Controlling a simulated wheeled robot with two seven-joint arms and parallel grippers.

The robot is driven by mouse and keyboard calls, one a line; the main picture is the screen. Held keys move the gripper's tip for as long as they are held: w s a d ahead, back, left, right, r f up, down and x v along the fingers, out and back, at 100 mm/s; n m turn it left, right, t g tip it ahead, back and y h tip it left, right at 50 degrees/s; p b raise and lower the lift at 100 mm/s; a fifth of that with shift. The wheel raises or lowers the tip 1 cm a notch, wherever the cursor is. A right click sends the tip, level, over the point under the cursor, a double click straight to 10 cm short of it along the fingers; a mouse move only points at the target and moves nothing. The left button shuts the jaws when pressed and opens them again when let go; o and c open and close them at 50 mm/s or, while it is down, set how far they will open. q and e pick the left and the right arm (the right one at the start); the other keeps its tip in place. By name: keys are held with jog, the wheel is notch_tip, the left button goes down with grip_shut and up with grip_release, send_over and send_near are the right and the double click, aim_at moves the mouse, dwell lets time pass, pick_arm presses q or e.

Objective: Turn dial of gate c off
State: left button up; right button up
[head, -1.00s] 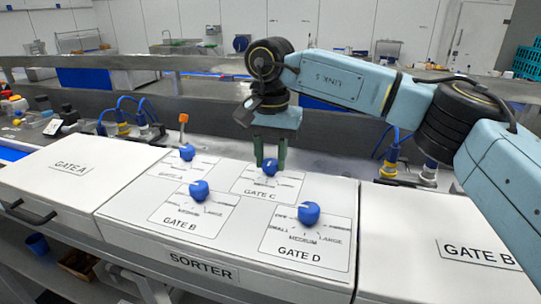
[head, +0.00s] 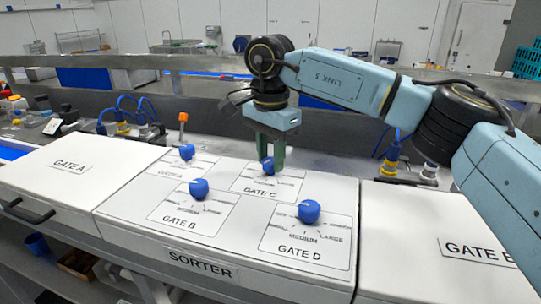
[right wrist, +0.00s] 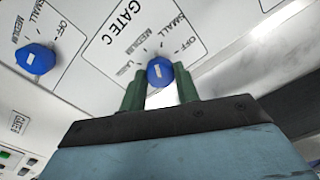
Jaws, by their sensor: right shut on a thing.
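The gate C dial (head: 266,165) is a round blue knob on the white sorter panel. My right gripper (head: 271,165) reaches down to it from above, its two green fingers shut on the knob. In the right wrist view the blue knob (right wrist: 158,71) sits between the green fingertips, with a small pale mark on its face. The gate C label (right wrist: 130,22) around it reads small, medium, large and off. I cannot tell for sure which setting the dial points at. My left gripper is not in view.
Other blue dials stand close by on the panel: gate A (head: 187,152), gate B (head: 199,188) and gate D (head: 309,211). A metal rail (head: 200,61) runs behind. White covers flank the panel.

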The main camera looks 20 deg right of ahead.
aim_at(271, 160)
jog(key=m, duration=0.6)
jog(key=shift+r+m+b, duration=0.1)
jog(key=shift+m+b, duration=0.2)
jog(key=shift+b, duration=0.1)
jog(key=m, duration=0.5)
jog(key=shift+m+b, duration=0.35)
jog(key=shift+m, duration=0.05)
jog(key=o, duration=1)
notch_tip(271, 160, up, 13)
jog(key=shift+r, duration=0.2)
